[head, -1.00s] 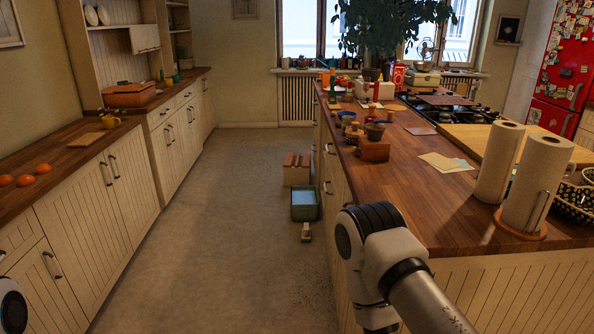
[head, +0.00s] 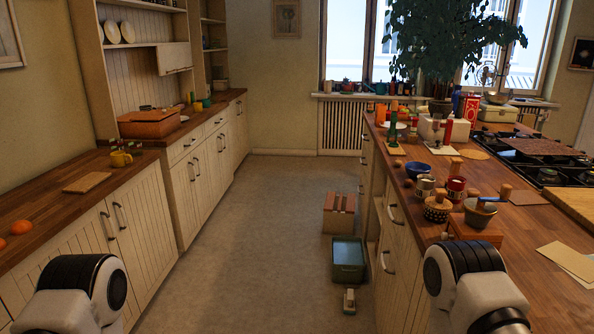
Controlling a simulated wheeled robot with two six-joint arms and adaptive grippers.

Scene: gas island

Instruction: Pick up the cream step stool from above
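A low stool-like piece (head: 338,222) stands on the floor in the head view, against the island's left side. It has a brownish top and a paler, cream-tan front, and it looks upright. It is the only thing in view that resembles the step stool. Parts of both my arms show at the bottom left and bottom right, well nearer than the stool. Neither gripper is in view.
The teal bin (head: 348,260) and a small pale object (head: 349,301) lie in line before the stool. The wooden-topped island (head: 400,262) borders the right and cabinets (head: 139,232) the left. The floor (head: 262,235) between is clear.

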